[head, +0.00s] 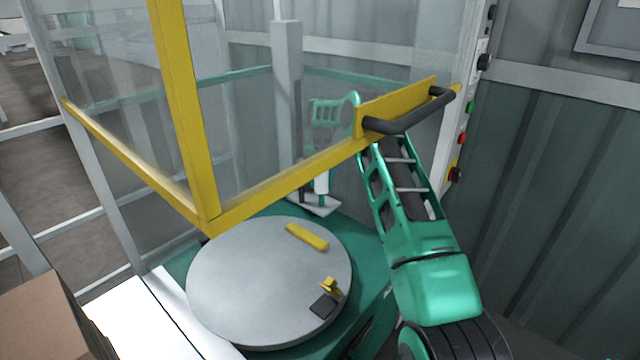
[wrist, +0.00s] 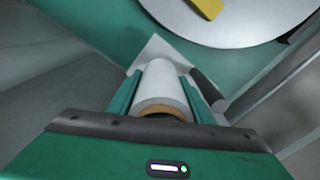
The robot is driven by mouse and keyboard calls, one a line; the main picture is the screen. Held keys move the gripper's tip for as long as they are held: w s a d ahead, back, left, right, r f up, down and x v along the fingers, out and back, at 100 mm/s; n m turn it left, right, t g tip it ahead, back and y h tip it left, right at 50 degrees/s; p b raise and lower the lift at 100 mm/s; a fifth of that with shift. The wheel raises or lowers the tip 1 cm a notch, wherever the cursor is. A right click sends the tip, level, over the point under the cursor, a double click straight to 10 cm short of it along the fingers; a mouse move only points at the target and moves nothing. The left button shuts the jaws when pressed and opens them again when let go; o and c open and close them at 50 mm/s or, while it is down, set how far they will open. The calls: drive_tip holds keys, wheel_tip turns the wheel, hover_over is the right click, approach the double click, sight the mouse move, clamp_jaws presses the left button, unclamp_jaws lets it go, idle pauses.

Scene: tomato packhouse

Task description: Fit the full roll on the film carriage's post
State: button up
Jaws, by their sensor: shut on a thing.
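The white film roll (wrist: 160,82), with a brown core at its near end, is between the green fingers of my gripper (wrist: 158,92), which is shut on it. In the head view the roll (head: 322,184) hangs upright below the yellow guard bar, close above the pale base plate of the film carriage (head: 322,209). A dark upright cylinder (wrist: 207,90) stands just right of the roll in the wrist view; I cannot tell whether it is the post. Nothing shows inside the core, and the roll's lower end against the plate is unclear. The guard bar partly hides my gripper.
A yellow-framed clear guard (head: 185,110) with a black handle (head: 410,115) crosses in front of my forearm. A tall grey mast (head: 287,80) rises behind the roll. A round grey turntable (head: 240,290) carries a yellow bar (head: 307,236) and a small yellow clamp (head: 330,286).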

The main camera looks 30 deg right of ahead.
sight(322, 193)
drive_tip(key=shift+f, duration=1.6)
drive_tip(key=shift+f, duration=0.1)
drive_tip(key=shift+f, duration=1.4)
drive_tip(key=o, duration=1)
drive_tip(key=shift+r, duration=0.15)
drive_tip(key=shift+r, duration=3.85)
